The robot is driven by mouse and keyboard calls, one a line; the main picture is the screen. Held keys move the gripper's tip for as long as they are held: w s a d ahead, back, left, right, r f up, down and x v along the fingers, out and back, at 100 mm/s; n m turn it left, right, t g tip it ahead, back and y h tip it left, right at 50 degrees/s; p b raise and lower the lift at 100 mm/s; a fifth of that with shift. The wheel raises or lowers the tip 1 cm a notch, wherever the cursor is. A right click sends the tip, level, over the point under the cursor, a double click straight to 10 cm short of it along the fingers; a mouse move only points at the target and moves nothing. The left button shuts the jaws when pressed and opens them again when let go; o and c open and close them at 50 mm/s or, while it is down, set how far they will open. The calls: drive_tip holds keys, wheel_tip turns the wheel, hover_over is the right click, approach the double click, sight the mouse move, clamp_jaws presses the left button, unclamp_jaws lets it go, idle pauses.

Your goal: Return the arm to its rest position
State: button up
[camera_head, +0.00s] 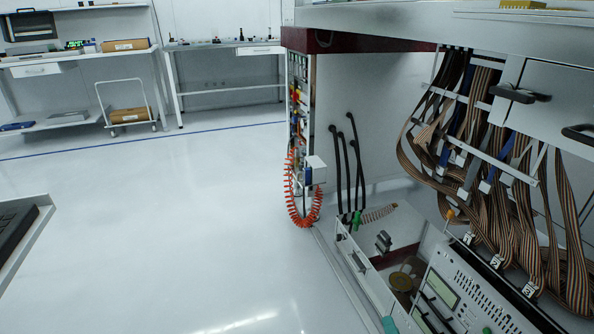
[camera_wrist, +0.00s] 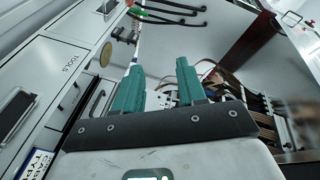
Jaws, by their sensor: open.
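My gripper (camera_wrist: 159,68) shows in the wrist view with two teal fingers standing apart on a dark bar. It is open, and nothing is between the fingers. In the head view, a small teal patch (camera_head: 389,325) at the bottom edge matches the fingers' colour, but I cannot tell whether it is one of them. The rest of my arm is not clearly visible.
A test machine with striped ribbon cables (camera_head: 480,170) and a keypad panel (camera_head: 455,295) fills the right. A red coiled hose (camera_head: 304,205) hangs at its corner. White floor (camera_head: 150,230) is open at left.

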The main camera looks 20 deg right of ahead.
drive_tip(key=s+a+n+g+y, duration=0.65)
drive_tip(key=s+a+n, duration=0.25)
drive_tip(key=a+n, duration=0.15)
drive_tip(key=s+d+r+n+g+h, duration=0.15)
drive_tip(key=s+g, duration=0.25)
drive_tip(key=s, duration=0.6)
drive_tip(key=s+d+r+n+g+h, duration=0.1)
drive_tip(key=s+d+r+n+g, duration=0.3)
drive_tip(key=s, duration=0.6)
wheel_tip(320, 180, up, 28)
drive_tip(key=a+m+p, duration=0.1)
drive_tip(key=a+p, duration=0.1)
drive_tip(key=p, duration=2.6)
drive_tip(key=shift+a+g+p, duration=0.2)
drive_tip(key=shift+g+p, duration=0.15)
drive_tip(key=shift+p, duration=0.05)
drive_tip(key=shift+w, duration=0.1)
